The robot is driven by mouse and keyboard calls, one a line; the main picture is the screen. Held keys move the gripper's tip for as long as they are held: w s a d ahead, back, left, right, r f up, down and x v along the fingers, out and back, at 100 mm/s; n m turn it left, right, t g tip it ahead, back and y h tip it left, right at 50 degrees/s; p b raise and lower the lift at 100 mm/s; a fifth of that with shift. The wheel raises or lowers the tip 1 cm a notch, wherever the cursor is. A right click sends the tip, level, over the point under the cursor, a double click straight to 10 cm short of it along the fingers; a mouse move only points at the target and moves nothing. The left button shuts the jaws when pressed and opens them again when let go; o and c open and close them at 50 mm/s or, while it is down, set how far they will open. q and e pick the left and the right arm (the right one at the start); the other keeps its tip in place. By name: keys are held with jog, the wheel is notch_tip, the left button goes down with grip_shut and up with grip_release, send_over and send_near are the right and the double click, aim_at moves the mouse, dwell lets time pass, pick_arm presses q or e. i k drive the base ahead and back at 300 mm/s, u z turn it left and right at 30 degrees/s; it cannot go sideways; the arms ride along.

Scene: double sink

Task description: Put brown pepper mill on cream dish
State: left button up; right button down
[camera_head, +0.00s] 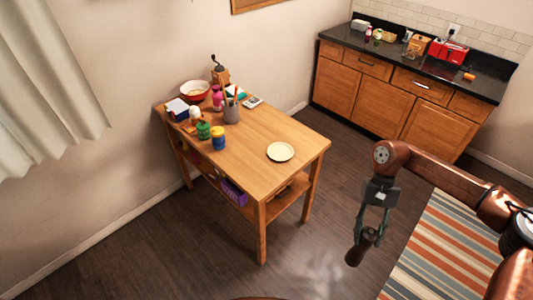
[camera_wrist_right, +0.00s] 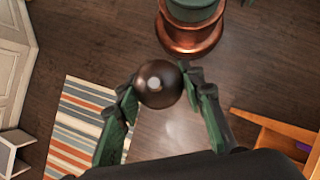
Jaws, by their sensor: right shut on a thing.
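My right gripper (camera_head: 371,224) is shut on the brown pepper mill (camera_head: 359,250) and holds it in the air over the dark floor, to the right of the wooden table. The mill hangs slightly tilted, its lower end free. In the right wrist view, the mill's round dark top (camera_wrist_right: 158,84) shows between the two green fingers (camera_wrist_right: 160,92). The cream dish (camera_head: 280,151) lies flat and empty near the right end of the table. The mill is apart from the dish. My left gripper is not in view.
The wooden table (camera_head: 270,123) holds a red-rimmed bowl (camera_head: 195,91), a coffee grinder (camera_head: 220,72), a grey pencil cup (camera_head: 231,112) and coloured jars (camera_head: 217,138) at its left end. The table top around the dish is clear. A striped rug (camera_head: 440,245) lies at right.

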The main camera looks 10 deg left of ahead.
aim_at(281, 152)
jog(key=u, duration=1)
jog(key=i, duration=1.65)
